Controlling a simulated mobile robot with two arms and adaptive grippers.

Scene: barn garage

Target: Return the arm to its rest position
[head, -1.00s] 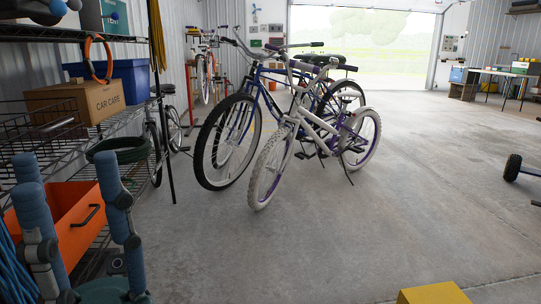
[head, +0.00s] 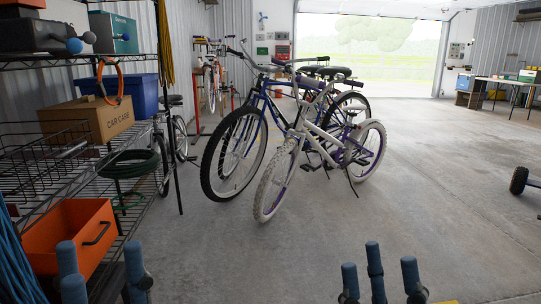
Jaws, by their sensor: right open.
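My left gripper (head: 103,270) is low at the left, its blue fingers pointing up in front of the lower shelf and the orange bin. Its fingers stand apart, and I see nothing held between them. My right gripper (head: 388,278) is at the bottom, right of centre. Its blue fingers also point up and stand apart, with only concrete floor behind them. The palms and most of both arms are below the picture edge.
A wire shelf (head: 112,187) at the left holds an orange bin (head: 70,237), a CAR CARE box (head: 86,120) and a coiled green hose (head: 128,164). A white bicycle (head: 318,150) and a blue one (head: 232,154) stand ahead. Floor to the right is largely clear.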

